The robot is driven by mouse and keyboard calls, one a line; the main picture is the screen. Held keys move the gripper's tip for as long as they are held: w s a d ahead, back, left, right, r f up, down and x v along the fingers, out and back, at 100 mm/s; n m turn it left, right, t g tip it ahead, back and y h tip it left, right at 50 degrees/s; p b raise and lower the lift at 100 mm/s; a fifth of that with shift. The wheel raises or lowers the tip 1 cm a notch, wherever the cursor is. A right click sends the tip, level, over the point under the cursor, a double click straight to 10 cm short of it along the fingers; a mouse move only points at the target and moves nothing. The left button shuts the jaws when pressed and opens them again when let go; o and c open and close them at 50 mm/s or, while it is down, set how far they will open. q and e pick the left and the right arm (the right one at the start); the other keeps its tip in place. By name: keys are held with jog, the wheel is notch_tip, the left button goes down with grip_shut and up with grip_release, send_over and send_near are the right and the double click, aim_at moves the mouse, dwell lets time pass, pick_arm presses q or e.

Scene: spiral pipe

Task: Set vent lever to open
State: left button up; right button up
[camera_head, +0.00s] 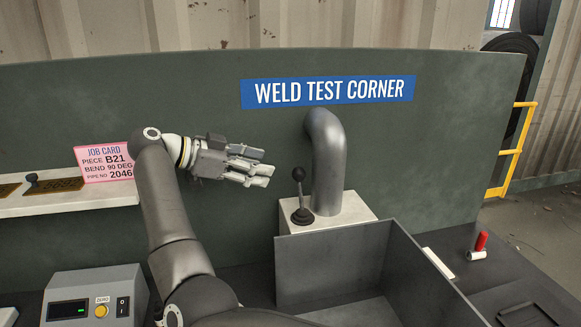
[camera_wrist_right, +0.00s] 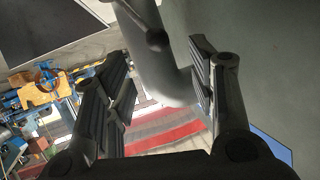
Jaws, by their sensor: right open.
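The vent lever (camera_head: 299,190) is a dark stick with a black ball knob on a round base. It stands nearly upright, its knob tipped slightly left, on a white box (camera_head: 358,208) in front of a thick grey bent pipe (camera_head: 328,165). My right gripper (camera_head: 266,169) is open and empty, just left of the knob and apart from it, with its fingers pointing right. In the right wrist view, the lever's knob (camera_wrist_right: 157,41) shows beyond the two open fingers (camera_wrist_right: 160,88), near the grey pipe. My left gripper is not in view.
An open grey metal bin (camera_head: 305,264) stands in front of the lever. A green panel with a blue "WELD TEST CORNER" sign (camera_head: 328,91) is behind. A shelf (camera_head: 60,204) with a pink job card (camera_head: 105,162) and a grey control box (camera_head: 97,295) are at left.

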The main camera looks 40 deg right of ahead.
aim_at(293, 172)
jog(key=x, duration=0.1)
jog(key=p+x, duration=0.1)
jog(key=x, duration=0.2)
jog(key=shift+s+d+r, duration=0.15)
jog(key=shift+s+d, duration=0.1)
jog(key=shift+s, duration=0.2)
jog(key=x, duration=0.1)
jog(key=p+x, duration=0.1)
jog(key=x, duration=0.2)
jog(key=shift+w+d, duration=0.15)
jog(key=shift+w, duration=0.1)
jog(key=shift+s+d+f+p, duration=0.25)
jog(key=shift+d+f+p, duration=0.05)
jog(key=shift+d+f, duration=0.2)
jog(key=c, duration=0.4)
jog(key=shift+s+r, duration=0.1)
jog(key=shift+r, duration=0.05)
jog(key=c, duration=0.4)
grip_shut()
